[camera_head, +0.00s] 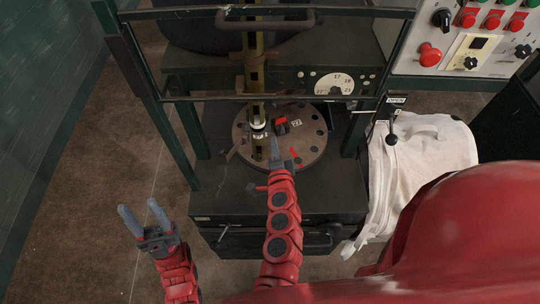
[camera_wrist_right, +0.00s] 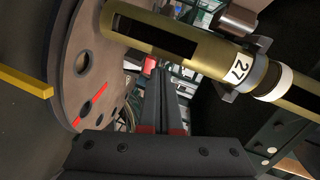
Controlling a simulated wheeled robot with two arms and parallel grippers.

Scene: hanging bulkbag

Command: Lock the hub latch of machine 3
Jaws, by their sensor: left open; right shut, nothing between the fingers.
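A round grey hub disc (camera_head: 313,145) with dark holes sits on the machine's dark table, around an upright brass post (camera_head: 257,82). A small red part (camera_head: 281,122) lies on the disc near a white tag, and a red strip (camera_head: 296,157) lies further right; I cannot tell which is the latch. My right gripper (camera_head: 273,143) is shut and empty, just right of the post and above the disc. The right wrist view shows its closed fingers (camera_wrist_right: 163,85) between the disc (camera_wrist_right: 88,62) and the brass post (camera_wrist_right: 158,32) with a "27" tag. My left gripper (camera_head: 140,207) is open and empty, left of the table.
A dark frame with a handle bar (camera_head: 265,19) crosses in front of the machine's upper part. A control panel (camera_head: 462,40) with red and green buttons stands at the upper right. A white bulk bag (camera_head: 425,150) is right of the table. Floor at the left is clear.

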